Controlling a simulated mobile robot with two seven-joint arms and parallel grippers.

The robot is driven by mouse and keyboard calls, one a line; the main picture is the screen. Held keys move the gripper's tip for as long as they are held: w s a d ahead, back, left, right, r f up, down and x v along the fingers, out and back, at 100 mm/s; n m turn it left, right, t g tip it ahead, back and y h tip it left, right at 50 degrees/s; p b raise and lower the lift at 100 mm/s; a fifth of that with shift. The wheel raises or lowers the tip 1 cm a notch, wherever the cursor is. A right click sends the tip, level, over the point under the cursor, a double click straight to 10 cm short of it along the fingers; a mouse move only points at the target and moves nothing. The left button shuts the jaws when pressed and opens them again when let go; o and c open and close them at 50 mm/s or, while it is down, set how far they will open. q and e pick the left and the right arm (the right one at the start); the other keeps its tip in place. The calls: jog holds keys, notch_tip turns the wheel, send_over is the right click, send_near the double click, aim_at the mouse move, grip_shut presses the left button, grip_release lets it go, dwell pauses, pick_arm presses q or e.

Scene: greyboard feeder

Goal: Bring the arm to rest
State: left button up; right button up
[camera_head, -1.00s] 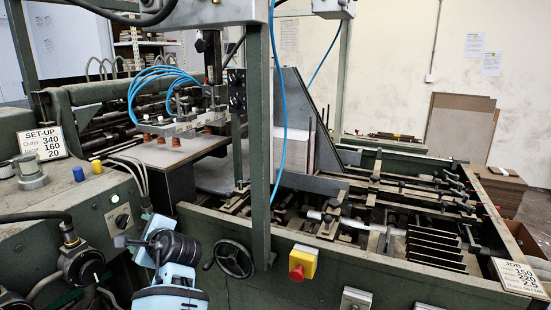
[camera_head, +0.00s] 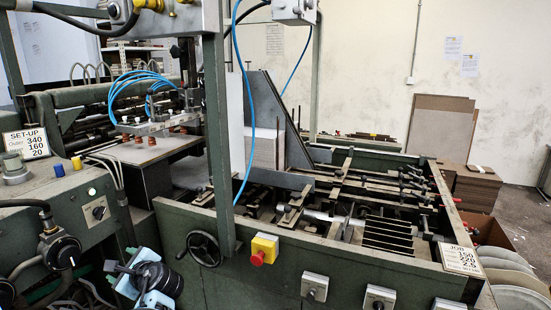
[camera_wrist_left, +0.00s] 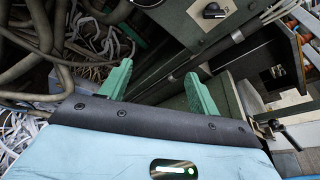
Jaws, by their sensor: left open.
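My left gripper (camera_head: 118,267) is low at the left in the head view, in front of the green machine's front side. In the left wrist view its two green fingers stand well apart with nothing between them (camera_wrist_left: 158,72). It is open and empty. My light blue wrist fills the bottom of that view. My right gripper is in neither view.
The green feeder frame (camera_head: 300,225) stands close, with a handwheel (camera_head: 203,249) and a red stop button (camera_head: 257,258). A control panel (camera_head: 70,205) is at the left. In the wrist view, hoses (camera_wrist_left: 40,50) and paper strips (camera_wrist_left: 95,40) lie near the fingers.

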pick_arm(q)
jog(key=s+a+f+m+g+y, duration=0.25)
jog(key=s+a+f, duration=0.35)
jog(key=a+f, duration=0.4)
jog(key=s+a+f+m+g+y, duration=0.1)
jog(key=s+a+f+m+g, duration=0.15)
jog(key=s+a+f, duration=0.75)
jog(key=w+d+f+n+t+h, duration=0.35)
jog(key=w+d+n+h, duration=0.3)
jog(key=n, duration=0.45)
jog(key=w+d+f+n+t+h, duration=0.2)
jog(key=w+d+n+t+h, duration=0.35)
jog(key=n, duration=0.65)
jog(key=s+d+f+m+g+h, duration=0.1)
jog(key=s+d+f+h, duration=0.1)
jog(key=s+d+f, duration=0.4)
jog(key=s+d+f+m+g+h, duration=0.1)
jog(key=s+d, duration=0.7)
jog(key=s, duration=0.1)
jog(key=s+d+r+h, duration=0.1)
jog(key=s+d+r, duration=0.2)
jog(key=s+d, duration=0.3)
jog(key=s+d+r+h, duration=0.1)
jog(key=s+d+r, duration=0.2)
jog(key=s, duration=1.1)
jog(key=d, duration=0.3)
jog(key=shift+d+n+h, duration=0.2)
jog(key=shift+n+h, duration=0.1)
jog(key=shift+h, duration=0.05)
jog(key=shift+s, duration=0.15)
